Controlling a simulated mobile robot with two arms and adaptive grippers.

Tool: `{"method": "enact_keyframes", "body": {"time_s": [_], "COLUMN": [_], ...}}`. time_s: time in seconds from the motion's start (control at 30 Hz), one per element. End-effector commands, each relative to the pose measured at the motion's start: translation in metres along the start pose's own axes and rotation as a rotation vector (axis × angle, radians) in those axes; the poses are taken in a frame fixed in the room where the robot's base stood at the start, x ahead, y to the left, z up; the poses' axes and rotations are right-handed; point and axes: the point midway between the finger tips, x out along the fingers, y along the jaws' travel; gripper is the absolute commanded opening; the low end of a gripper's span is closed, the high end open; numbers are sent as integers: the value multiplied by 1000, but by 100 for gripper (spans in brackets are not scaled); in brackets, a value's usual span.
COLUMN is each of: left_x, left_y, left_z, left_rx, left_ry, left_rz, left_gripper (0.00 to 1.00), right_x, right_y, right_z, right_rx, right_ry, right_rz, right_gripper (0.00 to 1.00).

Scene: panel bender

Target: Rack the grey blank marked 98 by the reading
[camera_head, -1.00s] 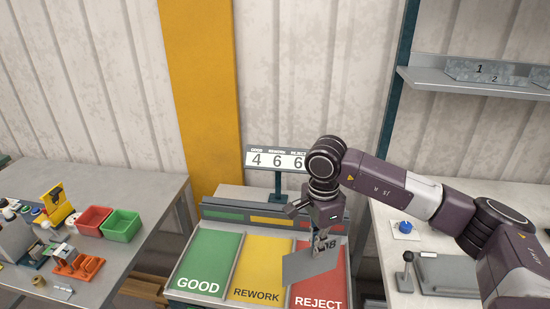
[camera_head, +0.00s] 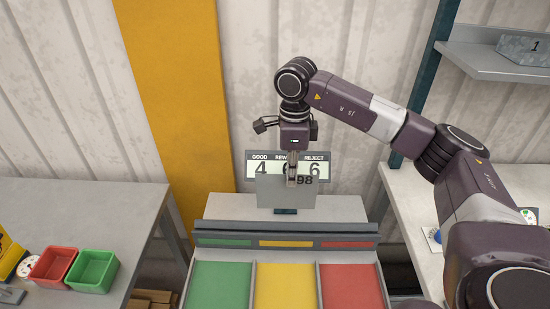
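My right gripper (camera_head: 292,178) is shut on the grey blank (camera_head: 270,191) marked 98. It holds the blank upright above the back of the rack, in front of the display sign (camera_head: 257,157). The blank and gripper cover part of the sign; a 4 shows under GOOD and a 6 under REJECT, and the middle digit is mostly hidden. The rack has a green lane (camera_head: 218,286), a yellow lane (camera_head: 285,287) and a red lane (camera_head: 352,287), all bare where visible. My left gripper is not in view.
A red bin (camera_head: 53,266) and a green bin (camera_head: 94,271) stand on the left table (camera_head: 90,213). A grey shelf (camera_head: 492,60) is at the upper right. A pale table (camera_head: 405,198) stands at the right, partly behind my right arm.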

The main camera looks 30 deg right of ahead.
Motion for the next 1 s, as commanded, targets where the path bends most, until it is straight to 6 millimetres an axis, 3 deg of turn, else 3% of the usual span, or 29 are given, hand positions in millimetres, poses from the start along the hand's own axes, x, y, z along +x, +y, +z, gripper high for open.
{"method": "enact_keyframes", "body": {"time_s": [0.13,0.3,0.43,0.57,0.8,1.0], "left_x": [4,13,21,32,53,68], "left_y": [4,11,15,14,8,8], "left_z": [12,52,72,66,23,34], "left_rx": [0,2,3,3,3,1], "left_ry": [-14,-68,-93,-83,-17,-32], "left_rz": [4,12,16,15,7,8], "left_gripper": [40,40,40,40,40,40], "right_x": [6,25,42,60,91,116], "right_y": [0,0,0,0,0,0], "right_z": [-1,0,-1,0,-1,-1], "right_rx": [0,-1,-1,0,0,0], "right_ry": [1,0,1,0,1,1], "right_rz": [0,0,0,0,0,1], "right_gripper": [0,0,0,0,0,0]}}
